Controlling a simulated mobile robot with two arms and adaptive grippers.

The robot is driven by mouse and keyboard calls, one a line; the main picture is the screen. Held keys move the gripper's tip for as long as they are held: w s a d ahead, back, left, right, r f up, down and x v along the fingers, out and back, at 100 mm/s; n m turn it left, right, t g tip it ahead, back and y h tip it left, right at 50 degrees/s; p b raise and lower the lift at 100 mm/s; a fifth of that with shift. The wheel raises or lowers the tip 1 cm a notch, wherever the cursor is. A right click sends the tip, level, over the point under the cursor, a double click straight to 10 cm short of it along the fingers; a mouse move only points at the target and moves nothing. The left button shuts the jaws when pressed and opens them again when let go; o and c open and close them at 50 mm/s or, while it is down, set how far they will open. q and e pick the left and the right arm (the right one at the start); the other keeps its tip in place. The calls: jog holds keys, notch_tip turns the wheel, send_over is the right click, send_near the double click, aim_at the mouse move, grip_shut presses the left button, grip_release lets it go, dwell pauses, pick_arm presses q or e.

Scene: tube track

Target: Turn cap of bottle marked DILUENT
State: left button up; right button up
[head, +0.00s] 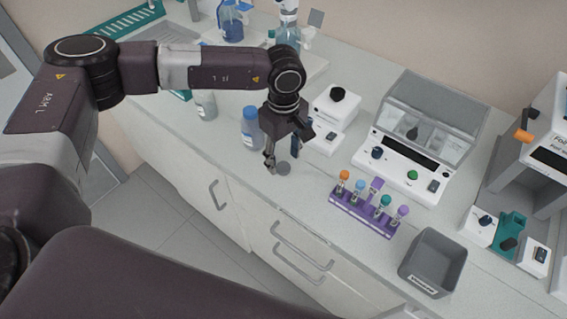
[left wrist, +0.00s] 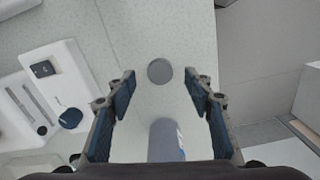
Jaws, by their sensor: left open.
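A bottle with a blue cap (head: 250,114) stands upright on the counter, just left of my left gripper in the head view. A second, pale bottle (head: 206,106) stands further left. I cannot read DILUENT on either. My left gripper (head: 282,157) points down, open and empty, its fingers above the counter near a flat grey disc (head: 284,168). In the left wrist view the open fingers (left wrist: 160,84) frame the grey disc (left wrist: 159,71). A blue-grey bottle body (left wrist: 166,142) with a white label shows below it, partly hidden by my gripper. My right gripper is not in view.
A purple rack (head: 364,213) with several capped tubes and a grey bin (head: 433,262) stand to the right. A small white device (head: 331,118) and a larger lidded machine (head: 412,160) stand behind. The counter's front edge is close to the disc.

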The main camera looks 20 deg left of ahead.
aim_at(283, 168)
pick_arm(q)
jog(key=shift+f, duration=1.3)
jog(key=shift+c, duration=0.3)
jog(key=c, duration=0.8)
